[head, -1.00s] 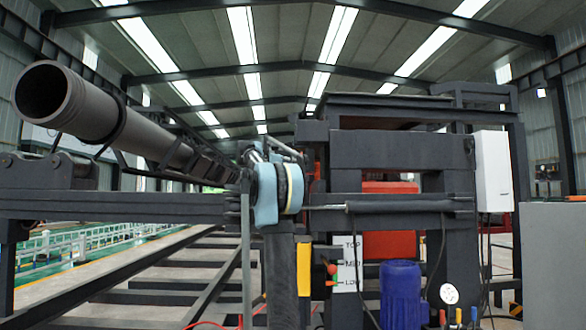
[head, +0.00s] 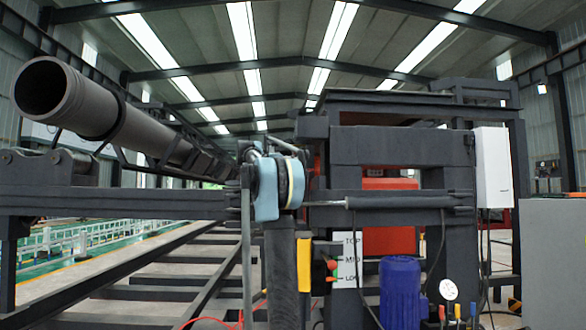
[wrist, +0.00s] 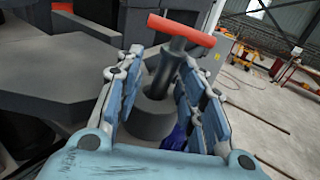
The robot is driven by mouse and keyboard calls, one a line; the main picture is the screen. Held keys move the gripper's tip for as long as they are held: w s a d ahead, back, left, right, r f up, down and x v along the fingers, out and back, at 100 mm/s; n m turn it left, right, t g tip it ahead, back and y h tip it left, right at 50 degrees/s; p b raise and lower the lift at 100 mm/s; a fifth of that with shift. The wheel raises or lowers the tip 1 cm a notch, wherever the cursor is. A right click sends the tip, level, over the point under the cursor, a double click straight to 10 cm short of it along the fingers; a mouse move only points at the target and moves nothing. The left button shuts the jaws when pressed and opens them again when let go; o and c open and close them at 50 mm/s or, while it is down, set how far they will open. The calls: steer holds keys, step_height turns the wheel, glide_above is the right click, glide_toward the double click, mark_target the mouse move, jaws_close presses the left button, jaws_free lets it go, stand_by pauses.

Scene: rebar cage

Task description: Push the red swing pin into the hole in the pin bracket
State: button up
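The red swing pin shows in the wrist view with its red crossbar handle (wrist: 180,29) at the top and a dark shaft (wrist: 166,72) below. The shaft leans and its lower end is at the hole of the round dark pin bracket (wrist: 150,121). I cannot tell how deep it sits. My gripper (wrist: 163,60) has its pale blue fingers on either side of the shaft. They are apart, with space beside the shaft, and the handle lies beyond the fingertips. In the head view my gripper (head: 267,190) is side-on in front of a dark post; the pin is hidden there.
A long grey pipe (head: 100,110) lies on the frame at left. A dark horizontal rod (head: 395,202) runs right of my gripper. A blue motor (head: 400,290) and a white box (head: 492,167) stand at right. Open floor (wrist: 265,110) shows at right in the wrist view.

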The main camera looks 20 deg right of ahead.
steer(key=v, duration=1.2)
steer(key=shift+f, duration=0.15)
stand_by(0.4)
steer(key=s+f+m+g+y, duration=0.1)
steer(key=s+f+m+y, duration=0.35)
steer(key=s+f, duration=0.9)
steer(key=s+f+m+g+y, duration=0.1)
steer(key=s+f+m+y, duration=0.35)
steer(key=s+f, duration=0.9)
steer(key=s+a+f+m+y, duration=0.2)
steer(key=s+a+f+m, duration=0.2)
steer(key=f, duration=0.9)
steer(key=s+a+f+m+y, duration=0.3)
steer(key=s+a+f, duration=0.2)
steer(key=s+f, duration=0.6)
steer(key=s+a+f+m+y, duration=0.3)
steer(key=s+f, duration=0.4)
steer(key=f, duration=0.7)
steer(key=shift+s+a+f+m, duration=0.25)
steer(key=shift+a+f+m, duration=0.1)
steer(key=shift+a+m, duration=0.4)
